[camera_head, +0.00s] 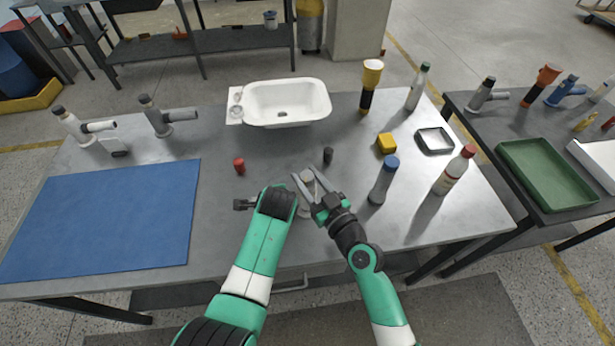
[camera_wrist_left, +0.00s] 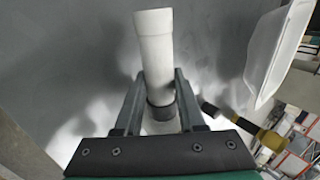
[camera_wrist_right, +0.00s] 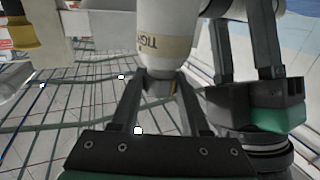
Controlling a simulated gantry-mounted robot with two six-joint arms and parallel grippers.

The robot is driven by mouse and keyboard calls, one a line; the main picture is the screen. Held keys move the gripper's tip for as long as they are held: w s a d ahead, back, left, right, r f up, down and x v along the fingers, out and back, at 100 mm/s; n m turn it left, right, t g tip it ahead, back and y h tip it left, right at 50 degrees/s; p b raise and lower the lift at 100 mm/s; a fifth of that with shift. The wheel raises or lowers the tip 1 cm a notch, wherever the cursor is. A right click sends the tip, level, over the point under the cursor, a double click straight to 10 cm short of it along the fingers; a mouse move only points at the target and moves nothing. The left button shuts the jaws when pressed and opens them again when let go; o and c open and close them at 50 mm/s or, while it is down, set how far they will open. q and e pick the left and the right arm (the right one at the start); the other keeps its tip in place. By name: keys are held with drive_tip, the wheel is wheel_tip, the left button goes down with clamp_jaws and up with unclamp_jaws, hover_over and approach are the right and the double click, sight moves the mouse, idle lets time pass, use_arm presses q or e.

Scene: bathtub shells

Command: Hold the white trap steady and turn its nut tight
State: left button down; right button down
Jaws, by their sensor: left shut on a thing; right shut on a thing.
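The white trap (camera_head: 307,175) is between my two grippers near the table's front edge, partly hidden by them. In the left wrist view its white pipe (camera_wrist_left: 155,45) runs between the fingers of my left gripper (camera_wrist_left: 160,76), with a grey collar at the fingers. My left gripper is shut on the trap. In the right wrist view the white body carries a tan band marked "TIGHT" (camera_wrist_right: 165,44). A grey nut (camera_wrist_right: 160,87) lies beside that band, between the fingertips of my right gripper (camera_wrist_right: 160,75), which is shut on it. My right gripper (camera_head: 309,180) shows best in the head view.
A white basin (camera_head: 283,118) stands behind. A red piece (camera_head: 239,165) and a dark cylinder (camera_head: 328,155) are close by. A blue-capped bottle (camera_head: 383,180) stands to the right. A blue mat (camera_head: 110,215) covers the left side.

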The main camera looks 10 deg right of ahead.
sight(308, 176)
drive_tip(key=shift+w+d+f+n+g+y, duration=0.1)
drive_tip(key=shift+d+f+n+g+y, duration=0.15)
drive_tip(key=shift+n+g+y, duration=0.25)
drive_tip(key=n+g+y, duration=0.1)
drive_tip(key=y, duration=0.2)
drive_tip(key=shift+n, duration=0.4)
drive_tip(key=shift+a+r+n+g+y, duration=0.15)
drive_tip(key=shift+n+g+y, duration=0.75)
drive_tip(key=shift+g+y, duration=0.15)
drive_tip(key=c, duration=0.7)
unclamp_jaws()
drive_tip(key=shift+o, duration=0.2)
drive_tip(key=shift+r, duration=0.1)
wheel_tip(308, 176, up, 10)
drive_tip(key=shift+f, duration=0.1)
